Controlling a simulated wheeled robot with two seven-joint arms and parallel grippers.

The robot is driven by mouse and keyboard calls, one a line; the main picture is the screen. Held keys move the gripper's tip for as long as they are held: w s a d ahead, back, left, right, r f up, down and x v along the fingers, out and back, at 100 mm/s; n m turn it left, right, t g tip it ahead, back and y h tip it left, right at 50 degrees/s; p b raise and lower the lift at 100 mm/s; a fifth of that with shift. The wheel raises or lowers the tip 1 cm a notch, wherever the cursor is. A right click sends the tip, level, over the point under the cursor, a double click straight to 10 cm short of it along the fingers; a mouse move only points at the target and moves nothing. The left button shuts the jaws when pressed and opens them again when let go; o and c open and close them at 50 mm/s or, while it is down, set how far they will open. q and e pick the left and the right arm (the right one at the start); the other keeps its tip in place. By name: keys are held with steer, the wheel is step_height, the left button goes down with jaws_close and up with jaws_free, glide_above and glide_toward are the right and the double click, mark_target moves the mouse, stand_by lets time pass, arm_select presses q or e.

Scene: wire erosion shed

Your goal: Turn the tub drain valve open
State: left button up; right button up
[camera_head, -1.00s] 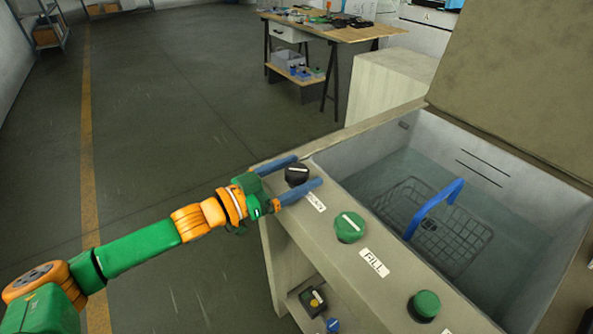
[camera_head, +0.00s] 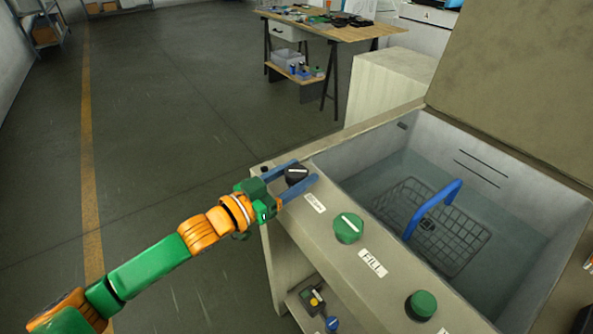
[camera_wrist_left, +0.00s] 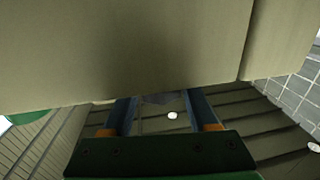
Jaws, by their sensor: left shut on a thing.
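The black knob (camera_head: 296,174) with a white bar on top sits at the far left corner of the tub's front ledge, beside a small white label (camera_head: 315,203) too small to read surely. My left gripper (camera_head: 300,176) has its two blue fingers on either side of this knob and is shut on it. In the left wrist view, the blue fingers (camera_wrist_left: 160,108) reach under a large beige surface, and the knob between them is hardly made out. The tub (camera_head: 400,140) holds water and a wire basket (camera_head: 455,235) with a blue handle. My right gripper is not in view.
A green knob (camera_head: 347,228) stands by the FILL label (camera_head: 373,263), and another green knob (camera_head: 421,305) stands nearer. A workbench (camera_head: 330,30) stands behind. The floor at left is clear.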

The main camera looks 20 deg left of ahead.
mark_target(293, 183)
arm_select(q)
steer(key=n+t+y+p, duration=0.2)
steer(key=n+y+p, duration=0.1)
steer(key=y, duration=0.1)
steer(key=shift+r+y, duration=0.15)
steer(key=shift+y, duration=0.15)
steer(key=shift+n+y+p, duration=0.35)
steer(key=shift+n+y, duration=0.45)
steer(key=shift+y, duration=0.1)
steer(key=shift+f+n+t+y, duration=0.25)
steer(key=shift+n+y, duration=0.45)
steer(key=shift+y, duration=0.5)
steer(key=shift+r, duration=0.1)
steer(key=o, duration=1.4)
steer(key=shift+c, duration=0.2)
steer(key=shift+s, duration=0.1)
steer(key=s, duration=0.7)
steer(key=shift+w, duration=0.1)
